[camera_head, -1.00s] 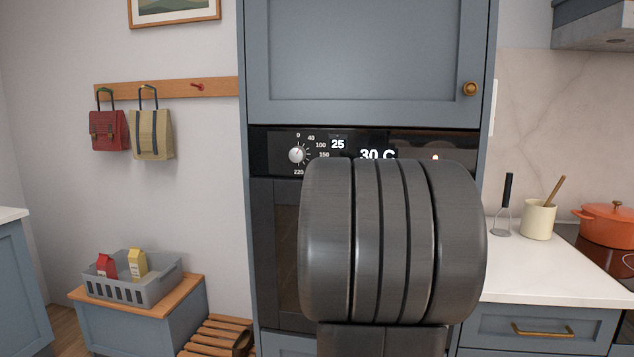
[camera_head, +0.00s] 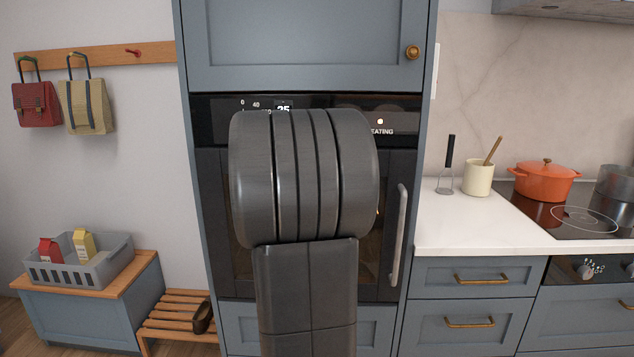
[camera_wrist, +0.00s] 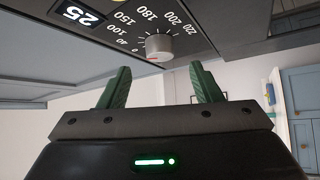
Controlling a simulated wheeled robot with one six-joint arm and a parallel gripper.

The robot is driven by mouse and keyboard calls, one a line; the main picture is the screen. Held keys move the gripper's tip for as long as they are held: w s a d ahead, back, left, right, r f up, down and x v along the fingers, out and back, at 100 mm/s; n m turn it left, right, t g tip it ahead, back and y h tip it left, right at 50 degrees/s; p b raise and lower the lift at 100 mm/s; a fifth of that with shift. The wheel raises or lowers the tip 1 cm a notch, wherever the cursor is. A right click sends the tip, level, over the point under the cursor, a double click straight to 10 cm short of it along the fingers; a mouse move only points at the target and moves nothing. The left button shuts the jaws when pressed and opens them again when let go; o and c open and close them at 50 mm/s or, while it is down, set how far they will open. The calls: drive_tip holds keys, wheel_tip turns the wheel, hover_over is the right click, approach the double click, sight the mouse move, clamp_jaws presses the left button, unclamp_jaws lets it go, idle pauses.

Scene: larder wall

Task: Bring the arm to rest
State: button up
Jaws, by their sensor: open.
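My gripper (camera_wrist: 160,90) shows in the wrist view with its two green fingers apart and nothing between them. The oven's control panel with a round silver dial (camera_wrist: 159,47) is above and beyond the fingertips, apart from them. In the head view my dark arm stands in front of the tall built-in oven (camera_head: 213,190) and hides the dial and much of the door. My gripper is hidden behind the arm there. The panel display shows 25, and part of a lit word reading "EATING" is visible beside the arm.
The oven handle (camera_head: 398,235) is right of my arm. A white counter (camera_head: 470,232) holds a cream pot (camera_head: 478,178) and a masher; an orange pot (camera_head: 545,182) stands on the hob. At left are a grey crate (camera_head: 95,270) with cartons and a slatted wooden rack (camera_head: 175,312).

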drive_tip(key=p+x, duration=0.1)
drive_tip(key=x, duration=0.5)
idle(0.3)
drive_tip(key=b+v, duration=0.3)
drive_tip(key=v, duration=1.1)
drive_tip(key=w+a+r+n+g+p, duration=0.1)
drive_tip(key=w+a+r+n+p, duration=0.1)
drive_tip(key=w+a+r+p, duration=0.3)
drive_tip(key=w+a+p, duration=0.3)
drive_tip(key=w, duration=0.2)
drive_tip(key=shift+r+g+p, duration=0.3)
drive_tip(key=shift+r+p, duration=0.05)
drive_tip(key=shift+r, duration=0.05)
drive_tip(key=n+g+h+p, duration=0.1)
drive_tip(key=p, duration=0.4)
drive_tip(key=n+g+p, duration=0.1)
drive_tip(key=n+p, duration=0.1)
drive_tip(key=p, duration=0.3)
drive_tip(key=shift+w+r+h, duration=0.1)
drive_tip(key=shift+r+h, duration=0.2)
drive_tip(key=shift+h, duration=0.1)
drive_tip(key=b+v, duration=0.3)
drive_tip(key=v, duration=0.8)
drive_tip(key=shift+d, duration=0.25)
